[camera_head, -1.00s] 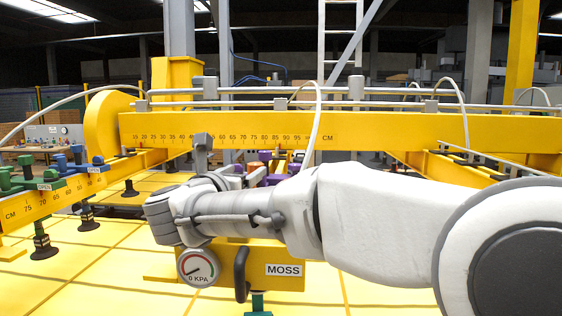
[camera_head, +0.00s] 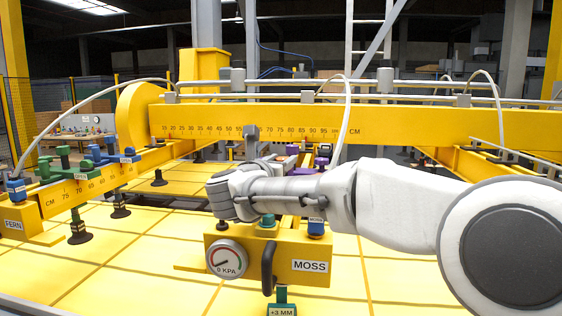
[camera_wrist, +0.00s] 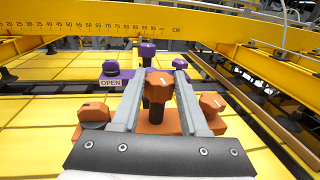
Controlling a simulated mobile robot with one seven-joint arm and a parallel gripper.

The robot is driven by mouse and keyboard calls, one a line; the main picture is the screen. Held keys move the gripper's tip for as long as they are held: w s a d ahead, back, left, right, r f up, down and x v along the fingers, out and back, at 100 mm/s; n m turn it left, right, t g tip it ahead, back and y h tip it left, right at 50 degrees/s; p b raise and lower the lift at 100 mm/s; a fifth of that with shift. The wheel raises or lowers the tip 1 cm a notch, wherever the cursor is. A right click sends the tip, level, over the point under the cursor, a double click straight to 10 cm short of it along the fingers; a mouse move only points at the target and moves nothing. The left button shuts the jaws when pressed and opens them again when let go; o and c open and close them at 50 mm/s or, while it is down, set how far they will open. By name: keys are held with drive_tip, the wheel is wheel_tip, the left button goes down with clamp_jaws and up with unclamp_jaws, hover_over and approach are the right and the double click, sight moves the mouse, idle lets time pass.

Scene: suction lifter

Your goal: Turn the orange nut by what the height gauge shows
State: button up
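In the wrist view an orange nut (camera_wrist: 158,84) with a dark mark on top stands upright on a dark threaded stem above an orange base (camera_wrist: 155,124). My gripper (camera_wrist: 162,74) is open, its two grey fingers on either side of the nut; I cannot tell whether they touch it. Smaller orange knobs sit left (camera_wrist: 95,113) and right (camera_wrist: 212,103) of it. In the head view a green readout (camera_head: 282,311) at the bottom edge shows "+3 MM", on a green stem below a yellow block (camera_head: 303,279) labelled MOSS. My arm hides the orange nut there.
A dial (camera_head: 227,258) reading 0 KPA and a dark handle (camera_head: 268,270) are on the MOSS block. Behind the nut stand purple fittings (camera_wrist: 147,50) with an OPEN label (camera_wrist: 111,83). A yellow beam (camera_head: 400,123) with a CM scale crosses behind. Green and blue fittings stand at left.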

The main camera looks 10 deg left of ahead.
clamp_jaws()
drive_tip(key=shift+d+f+b, duration=0.1)
drive_tip(key=shift+b, duration=0.3)
drive_tip(key=shift+d+n+y+b, duration=0.1)
drive_tip(key=shift+n+y+b, duration=0.4)
drive_tip(key=shift+y+b, duration=0.45)
drive_tip(key=n+y+b, duration=0.1)
drive_tip(key=y+b, duration=0.1)
drive_tip(key=n+y+b, duration=0.1)
drive_tip(key=y+b, duration=0.1)
drive_tip(key=shift+d+n, duration=0.2)
drive_tip(key=shift+n, duration=0.2)
drive_tip(key=shift+n+y+b, duration=0.4)
drive_tip(key=shift+y+b, duration=0.25)
drive_tip(key=shift+g, duration=0.3)
